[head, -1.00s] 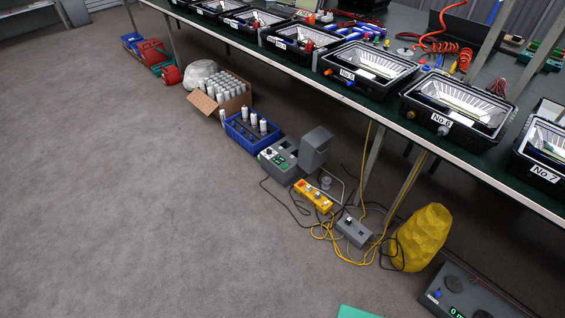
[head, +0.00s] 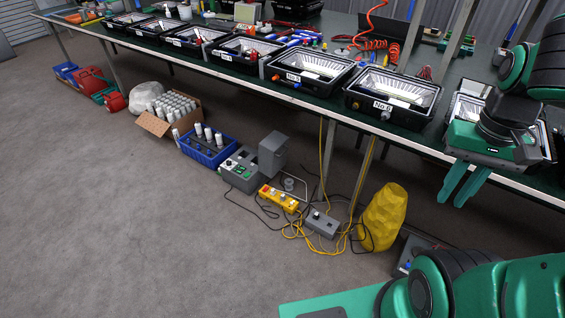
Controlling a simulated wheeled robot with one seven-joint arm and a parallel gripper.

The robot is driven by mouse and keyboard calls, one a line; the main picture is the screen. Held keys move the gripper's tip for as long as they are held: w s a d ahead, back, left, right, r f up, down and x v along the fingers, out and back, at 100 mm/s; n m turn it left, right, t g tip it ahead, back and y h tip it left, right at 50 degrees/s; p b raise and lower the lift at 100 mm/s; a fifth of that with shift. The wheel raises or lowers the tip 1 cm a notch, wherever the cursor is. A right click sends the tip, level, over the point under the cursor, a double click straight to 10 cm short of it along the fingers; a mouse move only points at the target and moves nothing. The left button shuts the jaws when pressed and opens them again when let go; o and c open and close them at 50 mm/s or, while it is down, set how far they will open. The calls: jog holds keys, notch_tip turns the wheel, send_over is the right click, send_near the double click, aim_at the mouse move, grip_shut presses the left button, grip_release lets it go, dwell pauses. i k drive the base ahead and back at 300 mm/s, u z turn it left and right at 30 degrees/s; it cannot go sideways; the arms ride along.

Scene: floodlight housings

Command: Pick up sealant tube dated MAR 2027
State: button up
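White tubes that may be the sealant tubes stand in an open cardboard box (head: 152,124) on the floor, left of centre. A few more white tubes (head: 208,136) stand in a blue crate (head: 205,155) beside it, and one (head: 176,135) stands between box and crate. No date can be read on any of them at this size. My gripper (head: 452,202) hangs at the right in front of the table edge, pointing down. Its two green fingers are apart with nothing between them. It is far from the tubes.
A long table (head: 400,142) carries several black floodlight housings, among them No. 6 (head: 392,95). Under its edge stand grey devices (head: 240,172), a yellow switch box (head: 278,198), loose cables and a yellow sack (head: 383,218). The grey floor (head: 90,210) at left is clear.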

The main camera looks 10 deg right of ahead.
aim_at(151, 111)
jog(key=u, duration=0.1)
jog(key=i, duration=1)
jog(key=z, duration=0.1)
